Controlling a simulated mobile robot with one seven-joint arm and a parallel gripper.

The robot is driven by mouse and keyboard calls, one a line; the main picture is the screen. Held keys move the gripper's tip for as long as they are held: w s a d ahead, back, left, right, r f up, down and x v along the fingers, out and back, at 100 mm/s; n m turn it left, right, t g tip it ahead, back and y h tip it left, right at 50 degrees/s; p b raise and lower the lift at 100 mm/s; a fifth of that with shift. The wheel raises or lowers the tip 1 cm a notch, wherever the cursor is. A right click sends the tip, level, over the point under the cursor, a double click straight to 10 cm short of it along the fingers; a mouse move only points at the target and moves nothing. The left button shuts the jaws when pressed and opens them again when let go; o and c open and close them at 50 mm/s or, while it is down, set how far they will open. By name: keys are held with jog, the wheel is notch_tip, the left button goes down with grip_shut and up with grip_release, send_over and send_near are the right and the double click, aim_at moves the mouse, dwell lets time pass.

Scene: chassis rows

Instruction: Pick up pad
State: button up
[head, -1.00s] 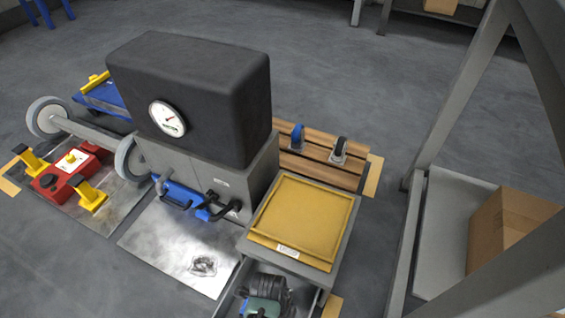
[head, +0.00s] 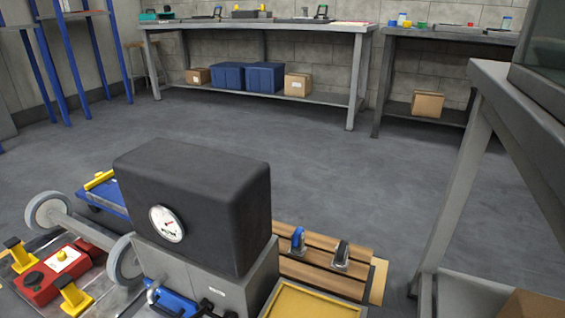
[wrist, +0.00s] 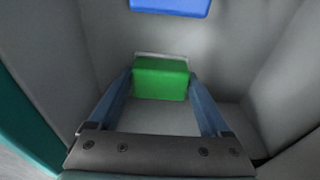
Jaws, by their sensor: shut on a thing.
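A green block (wrist: 160,79) with a thin pale edge along its top shows in the wrist view; I take it to be the pad. My gripper (wrist: 160,88) has its two blue-grey fingers on either side of the green block, shut on it. The block is inside a grey-walled space, over a pale floor. I cannot tell whether it touches that floor. The head view shows neither my gripper nor the green block.
A blue object (wrist: 170,5) is at the wrist view's top edge. Grey walls stand close around my gripper. In the head view, a black box with a gauge (head: 192,200) stands in front, a grey frame (head: 455,190) at right, workbenches (head: 255,27) behind. Open floor lies between.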

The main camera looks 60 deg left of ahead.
notch_tip(320, 180, up, 10)
jog(key=p, duration=0.7)
jog(key=shift+p, duration=0.4)
